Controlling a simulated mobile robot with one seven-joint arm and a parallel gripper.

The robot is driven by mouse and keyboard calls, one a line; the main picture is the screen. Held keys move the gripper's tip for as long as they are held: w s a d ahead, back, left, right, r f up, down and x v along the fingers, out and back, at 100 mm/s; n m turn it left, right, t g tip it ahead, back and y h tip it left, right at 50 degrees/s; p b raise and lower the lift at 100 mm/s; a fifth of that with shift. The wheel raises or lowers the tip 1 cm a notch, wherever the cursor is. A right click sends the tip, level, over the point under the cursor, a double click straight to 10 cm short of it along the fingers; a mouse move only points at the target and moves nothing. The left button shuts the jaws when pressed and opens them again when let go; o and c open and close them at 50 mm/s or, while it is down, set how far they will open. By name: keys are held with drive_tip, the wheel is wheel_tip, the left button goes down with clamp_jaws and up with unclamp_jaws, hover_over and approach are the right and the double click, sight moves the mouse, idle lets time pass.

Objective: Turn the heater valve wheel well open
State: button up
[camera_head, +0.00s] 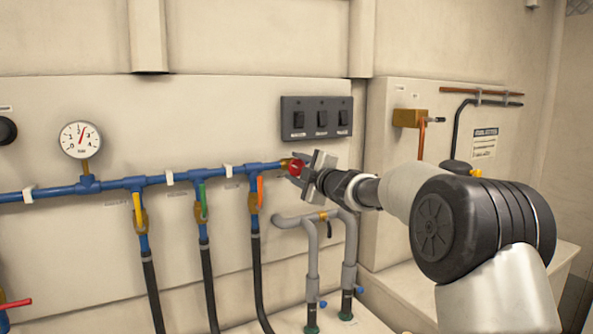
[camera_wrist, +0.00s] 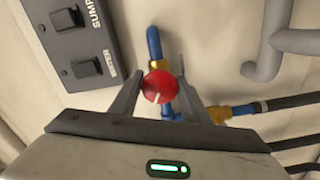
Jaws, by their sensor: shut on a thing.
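The valve wheel (camera_wrist: 160,87) is a small round red knob with a white mark on its rim. It sits on a brass fitting (camera_wrist: 163,67) at the right end of the blue pipe. In the head view the red wheel (camera_head: 296,168) shows between my fingers. My gripper (camera_wrist: 157,93) is shut on the wheel, with one finger on each side of it. In the head view my gripper (camera_head: 298,170) reaches in from the right. The wheel's far side is hidden.
A switch panel (camera_head: 317,119) is on the wall just above my gripper. Grey pipes (camera_head: 312,250) stand below it. Blue branches with yellow, green and orange lever handles (camera_head: 260,192) hang to the left. A gauge (camera_head: 81,139) is farther left. A brass fitting (camera_head: 409,118) is at right.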

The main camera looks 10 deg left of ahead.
drive_tip(key=o, duration=1)
drive_tip(key=b+v, duration=0.1)
drive_tip(key=v, duration=1.6)
drive_tip(key=shift+s+d+b, duration=0.15)
drive_tip(key=shift+d+b, duration=0.05)
drive_tip(key=shift+b, duration=0.1)
